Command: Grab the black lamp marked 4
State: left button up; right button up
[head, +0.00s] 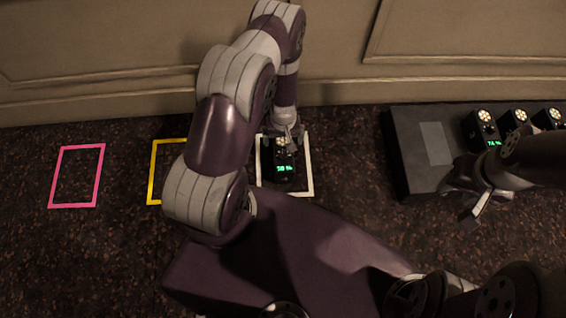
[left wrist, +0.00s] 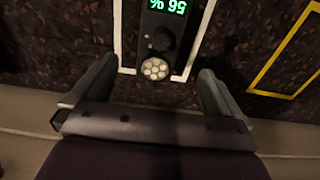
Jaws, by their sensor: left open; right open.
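A black lamp (head: 283,172) with a round cluster of light cells and a green percent display stands inside the white outline on the dark floor. It also shows in the left wrist view (left wrist: 158,40), at the top centre. My left gripper (head: 286,137) is at the lamp's far end; in the left wrist view the open fingers (left wrist: 157,70) lie to either side of the lamp's light end, with gaps on both sides. My right gripper (head: 474,203) is open and empty in front of the dark platform. No number 4 is legible on any lamp.
A dark platform (head: 404,172) at the right carries several similar black lamps (head: 480,132) in a row and a bare grey patch. A pink outline (head: 52,178) is empty at far left; a yellow outline (head: 152,172) is partly hidden by my left arm. A panelled wall runs behind.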

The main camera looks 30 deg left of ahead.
aim_at(284, 153)
pick_arm(q)
notch_tip(284, 153, down, 5)
jog(key=shift+d+f+b, duration=0.1)
jog(key=shift+f+b, duration=0.1)
jog(key=shift+b, duration=1.05)
notch_tip(284, 153, down, 6)
jog(key=b, duration=0.4)
jog(key=shift+r+b, duration=0.2)
jog(key=shift+b, duration=0.2)
jog(key=shift+r, duration=0.25)
jog(key=c, duration=1.9)
pick_arm(e)
notch_tip(284, 153, down, 8)
jog(key=shift+d, duration=0.15)
pick_arm(q)
jog(key=shift+o, duration=0.2)
